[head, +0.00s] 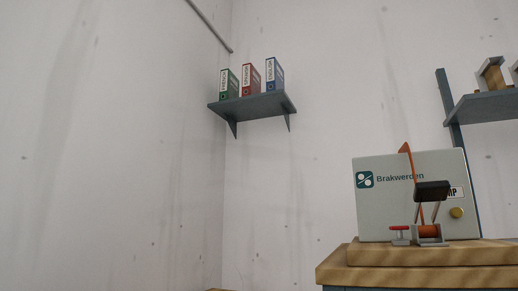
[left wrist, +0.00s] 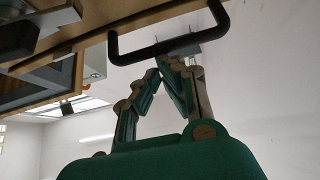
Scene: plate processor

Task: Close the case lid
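My left gripper (left wrist: 160,72) shows in the left wrist view. Its green-and-brown fingers lean together with their tips almost meeting, and I see nothing held between them. A black U-shaped handle (left wrist: 150,52) lies just beyond the fingertips, close to them; I cannot tell whether they touch. It is by the edge of a wooden board (left wrist: 72,38). In the head view a pale grey box-like case (head: 385,213) marked "Brakwerden" stands upright on a wooden bench at the right. I cannot make out its lid. Neither gripper shows in the head view, and my right gripper is unseen.
A small device with an orange lever (head: 408,165) and a black block (head: 432,190) stands before the case on the wooden bench top (head: 340,273). A wall shelf (head: 252,106) holds three binders. Another shelf (head: 490,106) is at the right. Bare wall fills the left.

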